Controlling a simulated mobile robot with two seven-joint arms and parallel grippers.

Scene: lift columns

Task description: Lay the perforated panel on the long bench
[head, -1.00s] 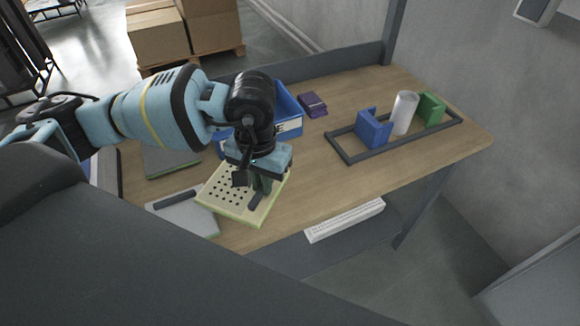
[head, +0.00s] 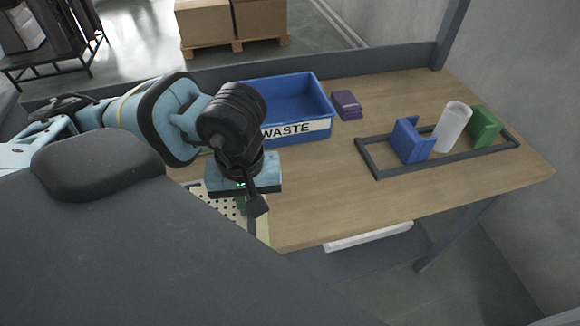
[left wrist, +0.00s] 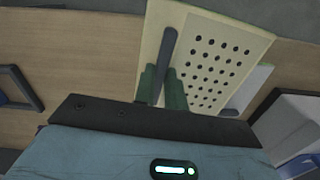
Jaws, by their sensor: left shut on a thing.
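The perforated panel is pale cream with rows of dark holes and a dark bar handle; in the head view (head: 231,209) it shows partly, at the bench's near left edge. It also shows in the left wrist view (left wrist: 228,42). My left gripper (left wrist: 163,88) is shut on the panel at its dark handle; in the head view its fingertips (head: 243,206) are mostly hidden behind the wrist. The long bench (head: 330,195) has a wooden top. I cannot tell whether the panel touches it. My right gripper is not in view.
A blue bin marked WASTE (head: 325,98) stands behind my left wrist. Purple pads (head: 346,104) lie beside it. At the right, a dark frame (head: 440,164) surrounds a blue block (head: 407,142), a white cylinder (head: 452,127) and a green block (head: 484,127). The middle of the bench is clear.

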